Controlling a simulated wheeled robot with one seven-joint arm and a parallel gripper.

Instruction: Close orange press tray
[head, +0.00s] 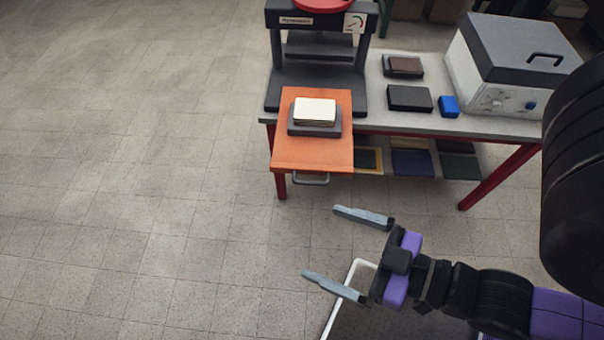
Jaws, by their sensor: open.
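The orange press tray (288,151) is slid out of the black press (318,77) and juts past the table's front edge. A dark block with a cream-coloured block (315,110) on top sits on the tray. A grey handle (311,179) shows under the tray's front edge. My gripper (334,243) is open and empty, in front of the tray and lower in the picture, pointing left. It is apart from the tray and its handle.
The press stands on a grey table (480,125) with red legs. On the table are a dark block (409,98), a brown-topped block (402,66), a small blue block (448,106) and a white box with a dark lid (497,92). Several flat pieces lie on the lower shelf. The floor at left is clear.

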